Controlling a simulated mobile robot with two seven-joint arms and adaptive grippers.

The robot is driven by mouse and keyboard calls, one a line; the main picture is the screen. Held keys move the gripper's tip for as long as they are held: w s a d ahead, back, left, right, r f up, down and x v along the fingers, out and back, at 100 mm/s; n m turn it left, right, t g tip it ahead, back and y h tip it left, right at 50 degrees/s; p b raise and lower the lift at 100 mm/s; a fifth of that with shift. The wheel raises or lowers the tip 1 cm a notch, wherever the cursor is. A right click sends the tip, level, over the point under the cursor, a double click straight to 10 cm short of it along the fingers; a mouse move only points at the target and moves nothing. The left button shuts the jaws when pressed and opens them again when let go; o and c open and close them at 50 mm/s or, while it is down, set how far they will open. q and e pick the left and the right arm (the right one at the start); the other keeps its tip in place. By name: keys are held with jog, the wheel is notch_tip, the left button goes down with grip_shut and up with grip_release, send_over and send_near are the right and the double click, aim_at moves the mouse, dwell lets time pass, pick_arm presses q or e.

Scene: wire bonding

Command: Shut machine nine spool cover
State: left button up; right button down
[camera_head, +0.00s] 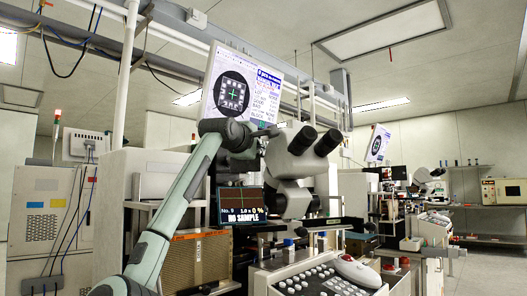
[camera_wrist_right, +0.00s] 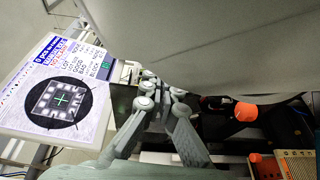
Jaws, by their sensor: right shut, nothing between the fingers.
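Machine nine is the bonder in the middle of the head view; its small display (camera_head: 241,207) reads "No. 9" and "NO SAMPLE". A grey microscope head (camera_head: 293,165) with two eyepieces stands in front of it. I cannot clearly make out the spool cover or its angle. A large smooth pale housing surface (camera_wrist_right: 215,40) fills the top of the right wrist view. My right gripper (camera_wrist_right: 160,85) is shut and empty below that surface; I cannot tell whether it touches it. In the head view my right gripper (camera_head: 264,133) is partly hidden beside the microscope. My left gripper is not in view.
A tilted monitor (camera_head: 240,92) hangs close behind my right wrist and shows large in the wrist view (camera_wrist_right: 58,98). A brown ribbed box (camera_head: 200,258) and a button panel (camera_head: 325,279) stand below. An orange knob (camera_wrist_right: 246,112) lies right of the fingers. Open floor shows far right.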

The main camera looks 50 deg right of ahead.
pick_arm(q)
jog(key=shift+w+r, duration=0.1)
pick_arm(e)
jog(key=shift+a, duration=0.1)
jog(key=a+r+n+g+y+p, duration=0.1)
jog(key=a+r+n+g+p, duration=0.15)
jog(key=a+n, duration=1.5)
pick_arm(q)
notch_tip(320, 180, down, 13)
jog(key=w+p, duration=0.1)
jog(key=p, duration=0.2)
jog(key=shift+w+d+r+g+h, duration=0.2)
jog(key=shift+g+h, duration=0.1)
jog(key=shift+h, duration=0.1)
pick_arm(e)
jog(key=w+d+f, duration=0.1)
jog(key=d, duration=0.5)
jog(key=w+d+f, duration=0.1)
jog(key=d, duration=0.6)
jog(key=shift+w+f+t, duration=0.25)
jog(key=shift+w+t, duration=0.1)
jog(key=shift+w, duration=0.05)
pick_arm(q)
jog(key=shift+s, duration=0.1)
pick_arm(e)
jog(key=shift+s, duration=0.1)
